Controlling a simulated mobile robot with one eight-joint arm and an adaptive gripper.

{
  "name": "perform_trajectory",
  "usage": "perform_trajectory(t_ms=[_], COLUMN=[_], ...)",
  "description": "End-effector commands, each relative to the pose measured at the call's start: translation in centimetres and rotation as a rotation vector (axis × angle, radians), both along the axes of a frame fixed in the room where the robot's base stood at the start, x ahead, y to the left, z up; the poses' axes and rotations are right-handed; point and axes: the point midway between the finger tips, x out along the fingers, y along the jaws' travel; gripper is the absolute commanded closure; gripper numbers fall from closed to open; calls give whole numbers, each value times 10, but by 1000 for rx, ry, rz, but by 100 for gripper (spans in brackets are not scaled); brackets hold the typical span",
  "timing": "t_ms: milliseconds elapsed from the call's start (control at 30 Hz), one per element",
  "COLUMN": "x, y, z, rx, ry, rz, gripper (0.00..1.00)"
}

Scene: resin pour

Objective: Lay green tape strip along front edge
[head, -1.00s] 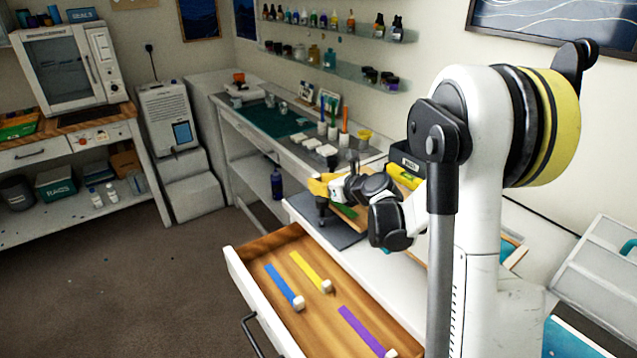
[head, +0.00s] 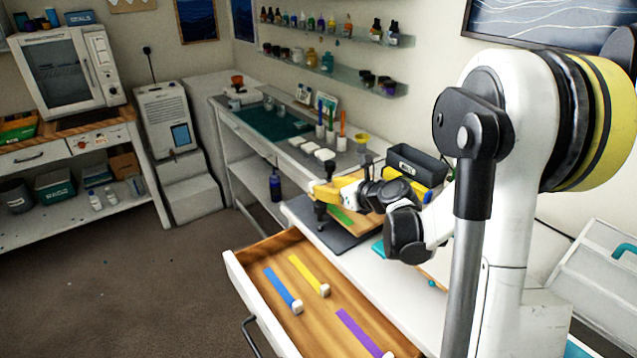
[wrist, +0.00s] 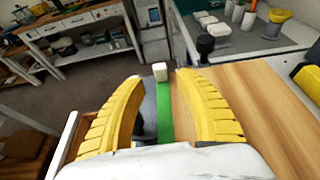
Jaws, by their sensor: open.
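The green tape strip (wrist: 165,112) runs along the left edge of the wooden board (wrist: 235,110) in the wrist view. A small white block (wrist: 160,72) is at its far end. In the head view the strip (head: 341,216) shows as a short green band on the board (head: 362,224), partly hidden by my gripper. My gripper (wrist: 160,85) is open, its yellow fingers on either side of the strip with a gap to each. In the head view my gripper (head: 322,200) is over the board's left end. Whether the fingers touch the board is unclear.
An open drawer (head: 262,243) below holds blue (head: 280,287), yellow (head: 307,272) and purple (head: 357,331) strips, each with a white block. A dark mat (head: 310,220) lies beside the board. A black bin (head: 417,163) stands behind my arm. Cups and bottles stand farther back.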

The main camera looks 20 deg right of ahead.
Motion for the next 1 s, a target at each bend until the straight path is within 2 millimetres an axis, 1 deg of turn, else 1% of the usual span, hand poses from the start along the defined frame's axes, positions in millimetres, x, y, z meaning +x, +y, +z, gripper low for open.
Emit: perform_trajectory(t_ms=[33,100,200,367,467,567,667,700,767,800,867,900,967,1000], x=[-12,-25,-40,-55,-61,-70,-87,-97,-112,-123,-140,-152,-170,-183], y=[-4,-6,-10,-11,-1,22,55,68,85,96,111,119,131,137], z=[8,14,20,26,29,36,43,46,49,51,53,54,55,56], rx=[1,1,2,-4,-70,-243,-505,-620,-794,-906,-1075,-1187,-1350,-1458], ry=[-1,-1,-2,-1,3,15,24,24,22,17,7,-2,-22,-36], rz=[-5,-4,-4,1,39,140,304,379,497,578,702,787,916,1005], gripper=[60,60,60,60,60,60,60,60,60,60,60,60,60,60])
